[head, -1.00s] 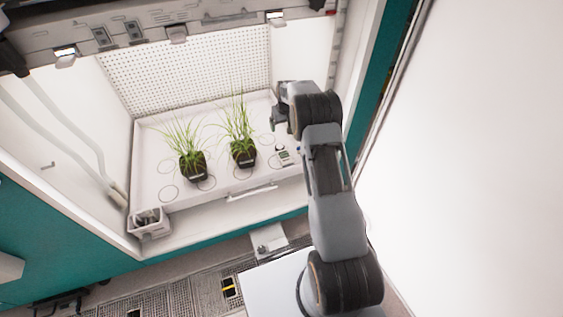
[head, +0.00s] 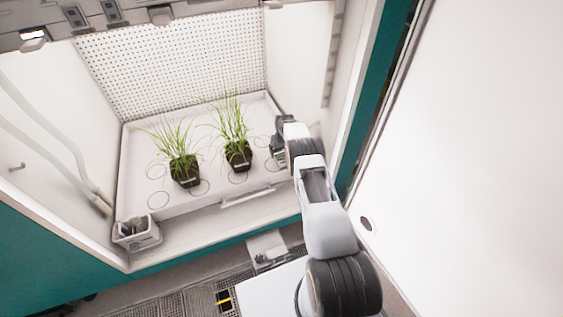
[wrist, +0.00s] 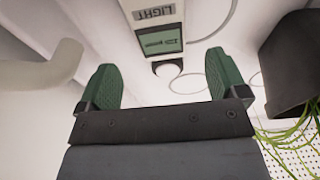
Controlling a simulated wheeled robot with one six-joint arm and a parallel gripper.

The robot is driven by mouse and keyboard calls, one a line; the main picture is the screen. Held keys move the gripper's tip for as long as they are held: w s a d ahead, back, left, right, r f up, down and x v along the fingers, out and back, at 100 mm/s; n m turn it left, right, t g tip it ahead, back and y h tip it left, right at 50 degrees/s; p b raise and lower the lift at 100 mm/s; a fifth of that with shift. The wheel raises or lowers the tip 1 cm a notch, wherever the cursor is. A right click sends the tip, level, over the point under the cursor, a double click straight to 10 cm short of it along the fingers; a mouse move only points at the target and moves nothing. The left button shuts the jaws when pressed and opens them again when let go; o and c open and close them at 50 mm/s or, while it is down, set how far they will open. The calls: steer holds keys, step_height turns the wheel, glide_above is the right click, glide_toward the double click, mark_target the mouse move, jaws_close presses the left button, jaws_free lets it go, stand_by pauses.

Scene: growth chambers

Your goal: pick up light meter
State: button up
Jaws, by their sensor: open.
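The light meter (wrist: 157,28) shows in the wrist view at the top centre. It is a pale body with a "LIGHT" label, a green-lit screen and a white round sensor at its near end. My gripper (wrist: 160,80) is open, its two green fingertips apart. The meter's sensor end lies between and just beyond the fingertips, and nothing is held. In the head view my gripper (head: 279,148) is low over the right side of the white tray and hides the meter.
Two potted grasses (head: 185,171) and (head: 238,155) stand on the white tray (head: 215,200), left of my gripper. One dark pot (wrist: 292,60) is close on the right in the wrist view. A small bin (head: 136,232) sits at the front left. The chamber's right wall (head: 305,60) is close to my arm.

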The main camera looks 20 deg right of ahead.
mark_target(281, 156)
steer(key=f+b, duration=0.2)
steer(key=f, duration=0.1)
steer(key=f+b, duration=0.1)
steer(key=f, duration=0.1)
steer(key=shift+w+a+f, duration=0.1)
steer(key=shift+w, duration=0.2)
steer(key=c, duration=1)
steer(key=shift+c, duration=1.1)
steer(key=shift+r, duration=0.2)
